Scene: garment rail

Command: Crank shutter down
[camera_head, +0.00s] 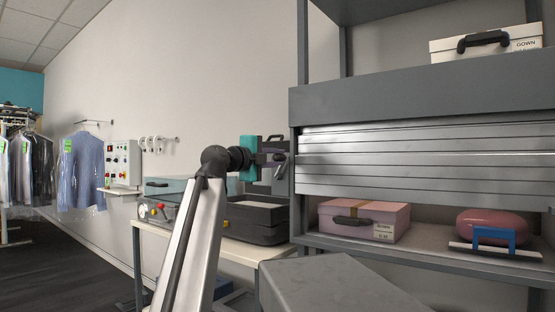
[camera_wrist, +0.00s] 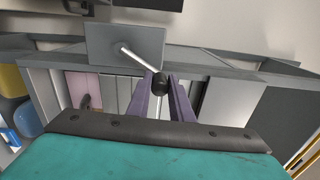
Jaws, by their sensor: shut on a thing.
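The shutter (camera_head: 430,160), made of grey metal slats, hangs partway down the rack below a dark grey housing (camera_head: 400,100). An open gap under its lower edge shows the shelf. My gripper (camera_head: 272,158) is at the shutter's left side. In the wrist view, a thin metal crank arm (camera_wrist: 140,61) runs from a grey plate (camera_wrist: 110,42) to a black knob (camera_wrist: 160,84). My gripper's purple fingers (camera_wrist: 161,100) are shut on this knob. In the head view, the crank is small and partly hidden by my gripper.
A pink box (camera_head: 385,219) and a pink rounded object (camera_head: 490,224) with a blue support (camera_head: 494,238) stand on the shelf below the shutter. A white box (camera_head: 490,46) sits on top. A bench with a black case (camera_head: 256,232) is behind my arm. Bagged garments (camera_head: 82,175) hang far left.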

